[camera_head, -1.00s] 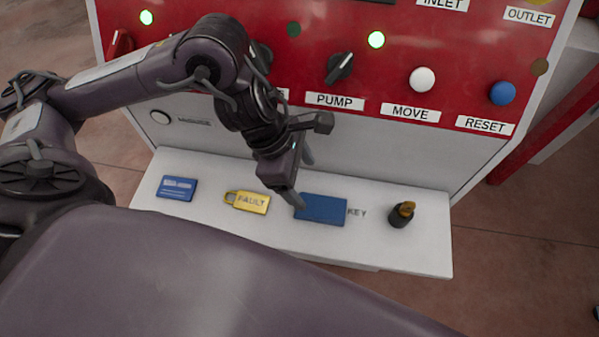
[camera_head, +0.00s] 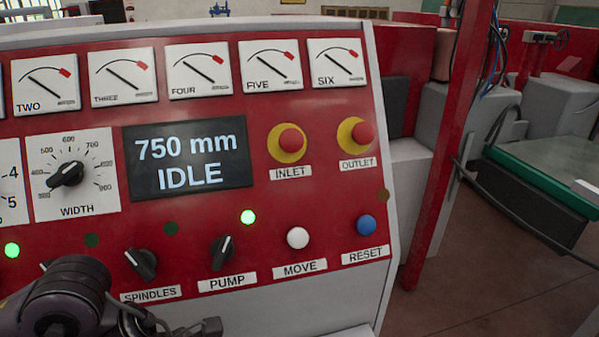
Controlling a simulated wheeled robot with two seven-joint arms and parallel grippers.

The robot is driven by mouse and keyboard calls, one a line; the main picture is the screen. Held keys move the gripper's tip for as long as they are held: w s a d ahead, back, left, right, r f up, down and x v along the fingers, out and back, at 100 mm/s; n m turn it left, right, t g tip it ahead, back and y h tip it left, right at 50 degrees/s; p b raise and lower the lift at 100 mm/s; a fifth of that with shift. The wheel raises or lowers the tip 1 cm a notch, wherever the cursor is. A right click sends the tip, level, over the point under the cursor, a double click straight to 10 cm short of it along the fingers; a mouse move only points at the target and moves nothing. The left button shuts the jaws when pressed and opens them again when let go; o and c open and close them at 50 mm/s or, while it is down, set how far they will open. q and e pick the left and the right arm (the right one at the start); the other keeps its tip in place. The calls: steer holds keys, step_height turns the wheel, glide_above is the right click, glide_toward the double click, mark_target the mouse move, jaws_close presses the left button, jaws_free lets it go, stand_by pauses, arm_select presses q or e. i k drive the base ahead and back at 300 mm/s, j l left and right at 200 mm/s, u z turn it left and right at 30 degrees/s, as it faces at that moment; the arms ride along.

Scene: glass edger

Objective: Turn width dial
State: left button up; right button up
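The width dial (camera_head: 67,175) is a black knob on a white scale plate above the label WIDTH, at the left of the red panel. Its scale numbers include 500, 600 and 700. The knob's bar lies slantwise, lower at its left end; I cannot tell which end is the pointer. The display (camera_head: 188,160) to its right reads 750 mm and IDLE. Part of my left arm shows at the bottom left, below the dial and apart from it. My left gripper's fingers are below the picture. My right gripper is not in view.
Below the display are the SPINDLES knob (camera_head: 141,263), PUMP knob (camera_head: 222,250), white MOVE button (camera_head: 298,237) and blue RESET button (camera_head: 366,225). Red INLET (camera_head: 291,140) and OUTLET (camera_head: 361,134) buttons are at the right. A red post (camera_head: 452,140) stands beyond the panel's right edge.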

mark_target(69, 174)
steer(key=k, duration=1.35)
